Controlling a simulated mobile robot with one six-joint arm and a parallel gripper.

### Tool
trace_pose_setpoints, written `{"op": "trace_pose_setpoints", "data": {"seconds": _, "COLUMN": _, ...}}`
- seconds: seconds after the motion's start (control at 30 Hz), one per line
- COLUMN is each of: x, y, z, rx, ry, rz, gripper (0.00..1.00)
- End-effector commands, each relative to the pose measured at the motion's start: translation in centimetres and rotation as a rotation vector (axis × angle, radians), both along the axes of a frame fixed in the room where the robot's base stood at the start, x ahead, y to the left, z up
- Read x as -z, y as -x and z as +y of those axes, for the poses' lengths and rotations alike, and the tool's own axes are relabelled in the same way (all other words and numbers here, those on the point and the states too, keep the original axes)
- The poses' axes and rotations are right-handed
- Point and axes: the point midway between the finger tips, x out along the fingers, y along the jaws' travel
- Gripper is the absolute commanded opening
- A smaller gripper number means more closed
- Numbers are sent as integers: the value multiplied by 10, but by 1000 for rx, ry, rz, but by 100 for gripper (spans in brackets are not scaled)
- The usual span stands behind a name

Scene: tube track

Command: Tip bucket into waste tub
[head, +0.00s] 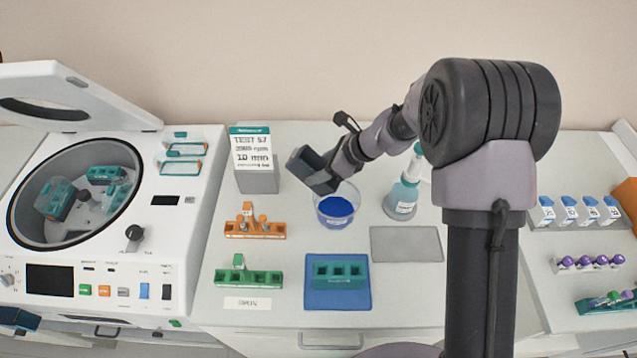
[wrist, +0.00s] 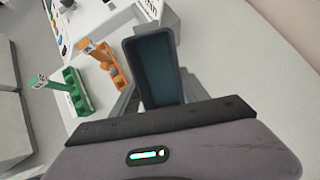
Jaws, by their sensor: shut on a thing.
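A dark blue-grey rectangular bucket (head: 306,164) is held in my gripper (head: 328,176), tilted, with its opening facing up and left in the head view. In the wrist view the bucket (wrist: 152,75) sits between my two fingers, and its inside looks dark teal with no separate object visible. My gripper is shut on the bucket. A clear round tub with blue inside (head: 336,208) stands on the bench just below and right of the bucket in the head view, apparently the waste tub. The bucket is above the bench near the tub's far left rim. The wrist view does not show the tub.
A grey labelled box (head: 256,163) stands to the left, with orange (head: 254,226) and green (head: 247,275) racks in front. An open centrifuge (head: 80,195) fills the left. A bare grey mat (head: 406,244) lies front right.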

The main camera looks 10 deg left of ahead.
Motion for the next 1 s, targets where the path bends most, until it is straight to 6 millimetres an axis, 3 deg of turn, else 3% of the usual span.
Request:
{"op": "trace_pose_setpoints", "data": {"seconds": 0.03, "x": 10, "y": -1, "z": -2, "rx": 2, "ry": -25, "rz": -5, "gripper": 8}}
{"op": "trace_pose_setpoints", "data": {"seconds": 1.0, "x": 12, "y": 5, "z": -36, "rx": 2, "ry": -711, "rz": -107, "gripper": 8}}
